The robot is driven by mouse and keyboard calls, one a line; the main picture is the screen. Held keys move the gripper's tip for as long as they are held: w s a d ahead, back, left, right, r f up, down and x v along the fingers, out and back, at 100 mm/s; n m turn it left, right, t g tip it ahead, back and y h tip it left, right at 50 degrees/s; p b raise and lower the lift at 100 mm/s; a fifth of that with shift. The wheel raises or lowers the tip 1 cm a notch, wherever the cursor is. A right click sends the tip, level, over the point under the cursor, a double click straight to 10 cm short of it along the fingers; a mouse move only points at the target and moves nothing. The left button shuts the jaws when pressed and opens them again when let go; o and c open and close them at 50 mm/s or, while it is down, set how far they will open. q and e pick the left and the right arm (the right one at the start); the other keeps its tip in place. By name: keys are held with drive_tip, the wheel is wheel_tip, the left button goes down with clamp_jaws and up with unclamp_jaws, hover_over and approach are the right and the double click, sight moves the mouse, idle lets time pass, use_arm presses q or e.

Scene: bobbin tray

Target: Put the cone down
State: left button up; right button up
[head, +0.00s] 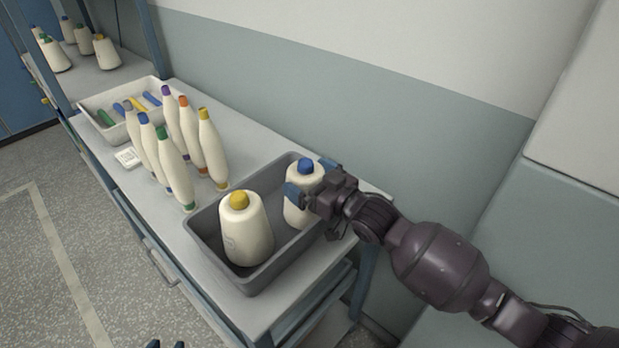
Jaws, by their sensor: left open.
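A cream cone with a blue top (301,208) is at the far right end of the grey tray (204,236). It looks upright; I cannot tell whether its base touches the tray floor. My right gripper (309,179) is shut on this cone near its top, one blue fingertip on its near left side, the other behind it at the right. A second cream cone with a yellow top (246,232) stands in the near left part of the tray. Only the fingertips of my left gripper (166,344) show at the bottom edge; they are apart and empty.
Several tall bobbins with coloured tips (174,162) stand on the table (245,138) left of the tray. Behind them is a white tray (92,108) with coloured pieces. More cones (106,52) stand on a far shelf. A wall (400,110) closes the back.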

drive_tip(key=v, duration=1.2)
drive_tip(key=shift+r, duration=0.15)
drive_tip(key=s+d+f+m+h, duration=0.4)
drive_tip(key=s+d+f+h, duration=0.2)
drive_tip(key=f, duration=0.5)
drive_tip(key=s+d+f+m+g+h, duration=0.1)
drive_tip(key=s+d+f+m+h, duration=0.2)
drive_tip(key=s+d+f+h, duration=0.3)
drive_tip(key=s+d+f, duration=0.4)
drive_tip(key=s+f, duration=0.1)
drive_tip(key=s, duration=0.1)
drive_tip(key=shift+d+f+m+h, duration=0.25)
drive_tip(key=shift+m+h, duration=0.15)
drive_tip(key=shift+c, duration=0.2)
